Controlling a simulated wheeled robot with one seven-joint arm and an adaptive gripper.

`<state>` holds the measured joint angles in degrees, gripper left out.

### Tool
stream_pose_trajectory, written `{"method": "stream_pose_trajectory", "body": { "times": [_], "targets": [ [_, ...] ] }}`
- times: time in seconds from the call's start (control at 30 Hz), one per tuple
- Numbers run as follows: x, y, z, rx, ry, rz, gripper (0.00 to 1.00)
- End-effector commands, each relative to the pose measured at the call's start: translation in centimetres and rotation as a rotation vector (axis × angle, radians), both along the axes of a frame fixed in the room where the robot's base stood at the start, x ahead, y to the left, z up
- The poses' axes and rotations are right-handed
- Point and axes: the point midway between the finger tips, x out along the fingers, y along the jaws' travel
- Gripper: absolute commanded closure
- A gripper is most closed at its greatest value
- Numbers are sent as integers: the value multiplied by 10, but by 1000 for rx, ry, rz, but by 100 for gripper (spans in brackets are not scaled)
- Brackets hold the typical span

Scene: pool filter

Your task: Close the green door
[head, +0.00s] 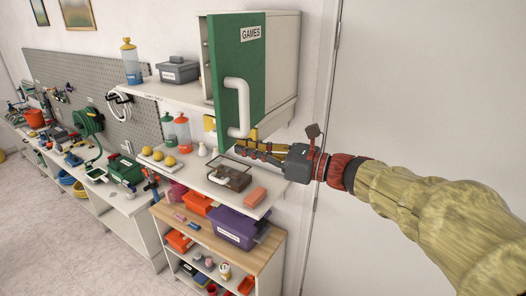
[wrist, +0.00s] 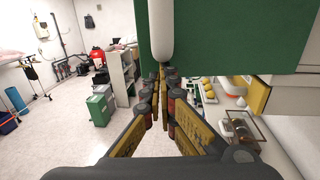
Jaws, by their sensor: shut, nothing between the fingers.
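The green door (head: 232,62) is on a white wall cabinet and bears a GAMES label. It stands ajar, with a gap to the cabinet's inside along its left edge. Its white bar handle (head: 242,105) runs upright on the lower part of the door; the handle (wrist: 162,32) also shows at the top of the wrist view. My gripper (head: 240,148) is shut and empty, just below the handle's lower end and the door's bottom edge. In the wrist view its fingertips (wrist: 164,76) lie close under the handle; I cannot tell whether they touch it.
The white cabinet (head: 283,60) is fixed to the wall. Below it, a shelf holds a brown box with a clear lid (head: 229,178), a pink block (head: 256,196) and yellow balls (head: 158,157). A purple bin (head: 236,227) stands lower. The floor at left is open.

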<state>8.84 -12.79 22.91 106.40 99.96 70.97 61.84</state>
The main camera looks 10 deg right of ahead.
Motion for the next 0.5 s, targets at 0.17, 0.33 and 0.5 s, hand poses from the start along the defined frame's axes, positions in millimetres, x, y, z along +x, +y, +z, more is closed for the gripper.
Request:
{"method": "stream_pose_trajectory", "body": {
  "times": [0.17, 0.33, 0.5],
  "targets": [
    [6, 11, 0, -1, 1, 0, 100],
    [7, 13, 0, -1, 0, 0, 100],
    [7, 13, 0, -1, 0, 0, 100]
  ]
}}
